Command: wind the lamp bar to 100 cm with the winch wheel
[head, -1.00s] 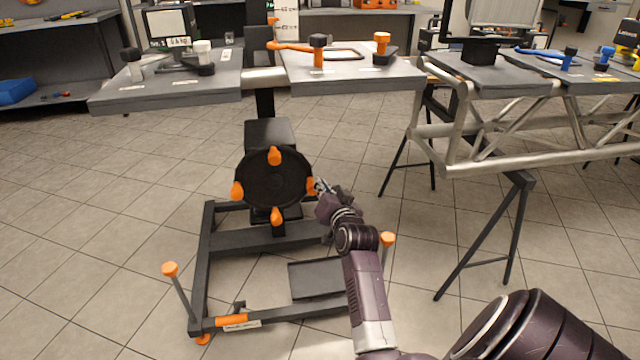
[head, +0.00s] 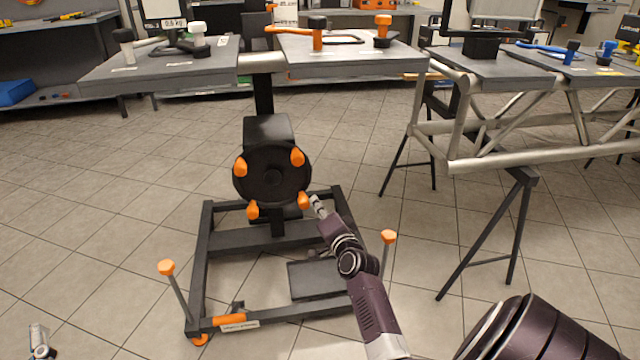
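The winch wheel (head: 272,174) is a dark disc with orange knobs around its rim, on a black stand. My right gripper (head: 315,203) is at the wheel's lower right, right beside the lower right knob (head: 304,201). Its fingers are too small to show whether they are closed on the knob. Above the wheel, a post carries a horizontal metal bar (head: 262,63) between two grey boards; no height reading is legible. A small gripper part, apparently my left gripper (head: 40,345), shows at the lower left corner, away from the wheel; its fingers are unclear.
The stand's black base frame (head: 205,250) lies on the tiled floor with orange-capped posts (head: 166,267). A metal truss (head: 470,140) on black trestles stands at the right. The floor at left is open.

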